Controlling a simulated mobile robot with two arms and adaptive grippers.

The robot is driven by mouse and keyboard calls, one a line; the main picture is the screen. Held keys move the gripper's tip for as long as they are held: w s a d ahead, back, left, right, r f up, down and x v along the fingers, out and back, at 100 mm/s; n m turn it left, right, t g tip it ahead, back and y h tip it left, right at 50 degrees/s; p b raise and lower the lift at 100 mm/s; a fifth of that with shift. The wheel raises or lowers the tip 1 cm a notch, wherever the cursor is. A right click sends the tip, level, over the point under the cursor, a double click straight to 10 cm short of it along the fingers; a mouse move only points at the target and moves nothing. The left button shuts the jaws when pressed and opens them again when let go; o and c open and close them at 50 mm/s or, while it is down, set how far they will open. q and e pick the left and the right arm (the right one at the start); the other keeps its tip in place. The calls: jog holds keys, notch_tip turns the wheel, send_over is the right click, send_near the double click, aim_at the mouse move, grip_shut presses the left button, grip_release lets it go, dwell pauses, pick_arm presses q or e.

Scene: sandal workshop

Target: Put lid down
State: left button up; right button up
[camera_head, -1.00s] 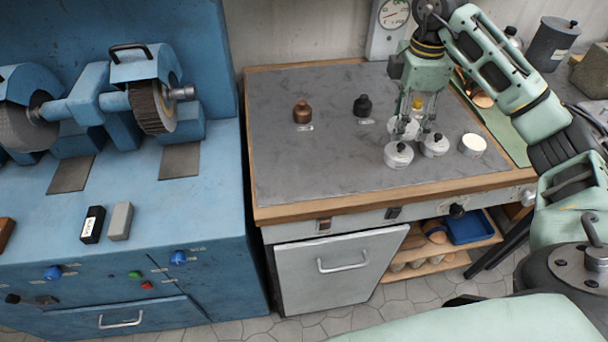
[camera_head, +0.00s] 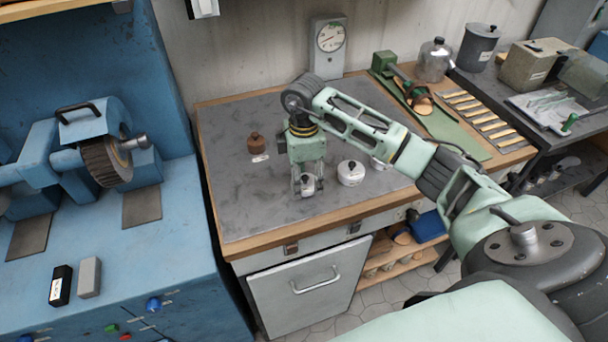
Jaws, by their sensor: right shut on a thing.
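My right gripper (camera_head: 307,183) points down over the left-front part of the grey bench top (camera_head: 235,210). It is shut on a small silver-white lid (camera_head: 307,188), which is partly covered by the fingers. The lid is at or just above the bench surface; I cannot tell whether it touches. A white pot with a dark knob on its lid (camera_head: 350,174) stands to the right of the gripper, apart from it. Another white pot (camera_head: 379,164) is mostly hidden behind my right arm. My left gripper is not in view.
A dial gauge (camera_head: 328,48) is at the back wall, with a green mat (camera_head: 455,130) on the right. The blue grinding machine (camera_head: 95,225) borders the bench's left. The front-left bench top is clear.

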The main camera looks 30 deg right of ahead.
jog(key=shift+f, duration=0.4)
jog(key=shift+f, duration=0.1)
jog(key=o, duration=1)
jog(key=shift+c, duration=0.2)
